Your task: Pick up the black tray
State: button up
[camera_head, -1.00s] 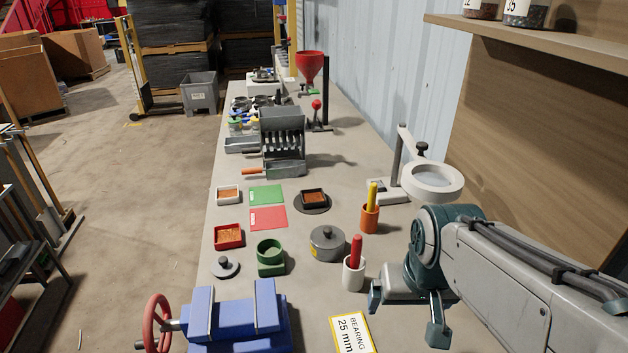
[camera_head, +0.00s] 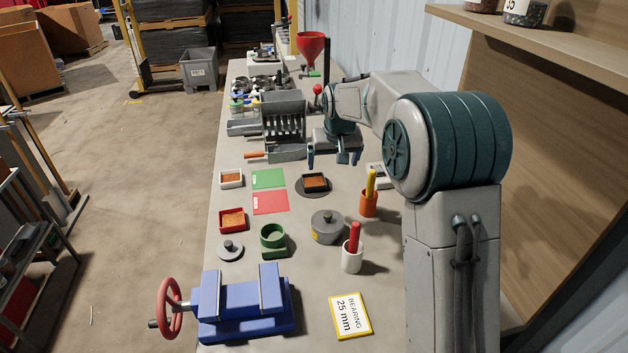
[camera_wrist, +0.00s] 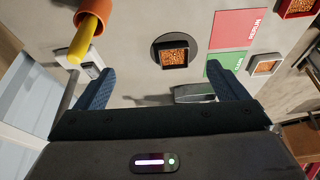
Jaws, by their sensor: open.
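The black tray (camera_head: 315,181) is a small square tray filled with copper-coloured bits. It sits on a dark round disc (camera_head: 313,192) on the bench, right of the green and red cards. In the wrist view the tray (camera_wrist: 173,59) lies ahead of the jaws, upper middle, on the same disc. My gripper (camera_head: 333,162) is open and empty above the bench, just beyond and slightly right of the tray. In the wrist view its two blue fingers (camera_wrist: 165,82) stand wide apart, with nothing between them at their level.
A white tray (camera_head: 231,180) and a red tray (camera_head: 232,221) stand to the left. The green card (camera_head: 268,179) and red card (camera_head: 270,203) lie between. An orange cup with a yellow rod (camera_head: 369,204) and a grey lidded pot (camera_head: 327,229) stand nearby. The grey slotted machine (camera_head: 285,130) is behind.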

jog(key=p, duration=0.1)
send_near(314, 184)
jog(key=shift+w+a+f+n+p, duration=0.1)
jog(key=shift+a+f+n+p, duration=0.05)
jog(key=shift+f+p, duration=0.35)
jog(key=shift+w+a+f+n+p, duration=0.1)
jog(key=shift+f+n+p, duration=0.05)
jog(key=shift+f+p, duration=0.3)
jog(key=p+x, duration=0.1)
jog(key=x, duration=0.3)
jog(key=shift+w+d+p, duration=0.25)
jog(key=shift+p, duration=0.15)
jog(key=shift+w+f, duration=0.25)
jog(key=shift+f, duration=0.3)
jog(key=c, duration=1.1)
jog(key=shift+c, duration=0.6)
jog(key=shift+r, duration=0.15)
